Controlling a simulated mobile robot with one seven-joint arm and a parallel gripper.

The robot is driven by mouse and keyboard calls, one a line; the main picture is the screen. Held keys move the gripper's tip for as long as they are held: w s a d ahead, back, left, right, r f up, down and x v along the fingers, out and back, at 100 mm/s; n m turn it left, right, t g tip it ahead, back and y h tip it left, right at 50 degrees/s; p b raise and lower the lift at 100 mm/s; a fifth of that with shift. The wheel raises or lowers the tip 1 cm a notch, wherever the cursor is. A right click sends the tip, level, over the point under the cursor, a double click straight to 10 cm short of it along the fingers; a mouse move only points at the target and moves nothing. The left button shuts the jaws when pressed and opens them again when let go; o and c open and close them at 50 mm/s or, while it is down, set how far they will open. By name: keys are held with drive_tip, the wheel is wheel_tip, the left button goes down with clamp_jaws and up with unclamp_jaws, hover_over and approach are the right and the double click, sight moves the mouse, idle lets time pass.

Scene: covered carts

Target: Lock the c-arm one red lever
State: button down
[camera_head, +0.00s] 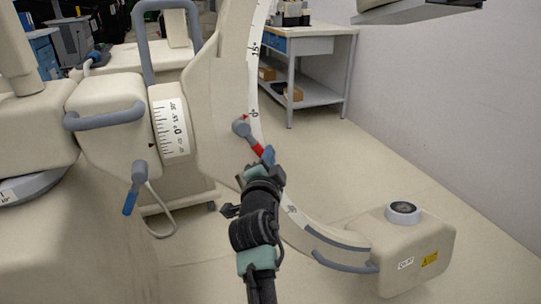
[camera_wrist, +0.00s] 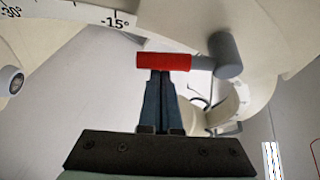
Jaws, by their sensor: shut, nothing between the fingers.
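The red lever (camera_head: 257,151) sits on the side of the C-arm by the 0° mark. It has a red grip and a grey round pivot, and in the head view it slants down to the right from the pivot. In the wrist view the red grip (camera_wrist: 163,61) lies level across the picture, with the pivot at its right. My gripper (camera_head: 267,157) is at the lower end of the lever. Its two fingers (camera_wrist: 161,80) are shut together, with nothing between them, and their tips end at the red grip's lower edge. I cannot tell whether they touch it.
The C-arm's curved arc (camera_head: 320,238) runs down to a boxy end unit (camera_head: 415,255) at the lower right. A blue-tipped lever (camera_head: 133,190) hangs at the left, below a grey handle (camera_head: 103,118). A table (camera_head: 318,42) stands behind. Floor at the right is clear.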

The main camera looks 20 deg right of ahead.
drive_tip(key=shift+a+f+m+g+b, duration=0.3)
drive_tip(key=shift+a+m+b, duration=0.1)
drive_tip(key=shift+m+b, duration=0.15)
drive_tip(key=shift+s+a+r+m+g+y+p, duration=0.15)
drive_tip(key=shift+a+m+g+y, duration=0.2)
drive_tip(key=shift+a+m+g, duration=0.75)
drive_tip(key=shift+a+f+m+g+y+p, duration=0.1)
drive_tip(key=shift+a+m+g+y+p, duration=0.3)
drive_tip(key=shift+a+m, duration=1.35)
drive_tip(key=shift+s+a+r+m+g+y+b, duration=0.1)
drive_tip(key=shift+a+m+g+y, duration=0.15)
drive_tip(key=shift+a+m+g, duration=1.2)
drive_tip(key=shift+d+m+t, duration=0.55)
drive_tip(key=shift+d, duration=0.2)
drive_tip(key=s+d+f, duration=0.1)
drive_tip(key=d+f, duration=0.1)
drive_tip(key=d, duration=0.2)
drive_tip(key=p+v, duration=0.1)
drive_tip(key=v, duration=0.9)
drive_tip(key=shift+a+p, duration=0.35)
drive_tip(key=shift+p, duration=0.05)
